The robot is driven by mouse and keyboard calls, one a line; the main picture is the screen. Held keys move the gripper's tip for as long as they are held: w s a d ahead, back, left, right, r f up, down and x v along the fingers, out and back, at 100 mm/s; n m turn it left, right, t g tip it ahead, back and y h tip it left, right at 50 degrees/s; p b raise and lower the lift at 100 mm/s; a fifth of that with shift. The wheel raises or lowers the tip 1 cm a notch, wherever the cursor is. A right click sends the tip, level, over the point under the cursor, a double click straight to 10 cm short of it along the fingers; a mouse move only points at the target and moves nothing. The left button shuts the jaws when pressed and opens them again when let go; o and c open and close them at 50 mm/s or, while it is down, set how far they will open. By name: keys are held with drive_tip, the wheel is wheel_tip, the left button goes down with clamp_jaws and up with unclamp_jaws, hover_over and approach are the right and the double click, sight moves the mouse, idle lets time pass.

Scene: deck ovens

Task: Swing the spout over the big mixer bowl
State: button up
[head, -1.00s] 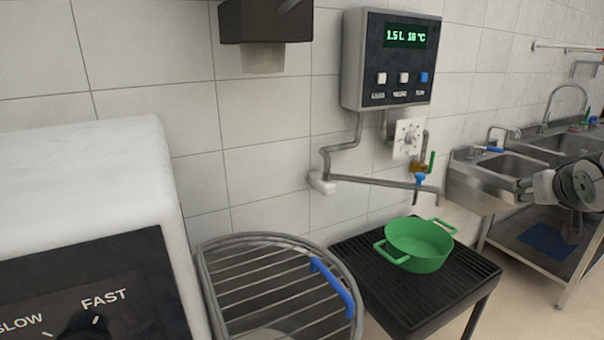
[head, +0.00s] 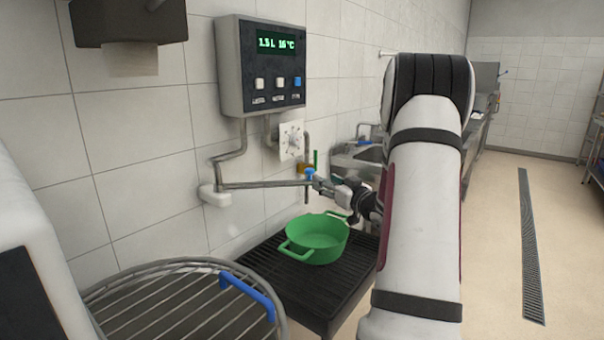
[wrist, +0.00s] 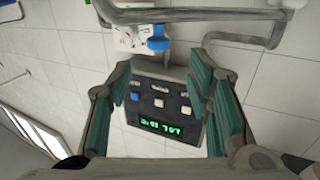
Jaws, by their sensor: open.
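The spout (head: 260,185) is a thin grey jointed pipe that runs right from a white wall mount. A blue knob (head: 310,173) sits at its outer end, above a short downturned outlet. The end is over the green pot (head: 318,238), not over the mixer bowl. The big mixer bowl is at the lower left, largely hidden under its round wire guard (head: 92,298). My gripper (head: 324,186) is at the spout's outer end. In the wrist view its fingers (wrist: 165,78) are open and apart, with the blue knob (wrist: 157,43) and spout (wrist: 205,15) beyond their tips. Contact cannot be told.
A control box (head: 261,65) with a lit display hangs on the wall above the spout. The pot stands on a black slatted stand (head: 285,268). The guard has a blue handle (head: 250,295). A dispenser (head: 128,22) hangs upper left. Open floor (head: 490,220) lies right.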

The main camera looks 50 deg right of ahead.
sight(312, 172)
drive_tip(key=x, duration=1)
drive_tip(key=shift+w+d+b, duration=0.25)
drive_tip(key=shift+w+b, duration=0.1)
clamp_jaws()
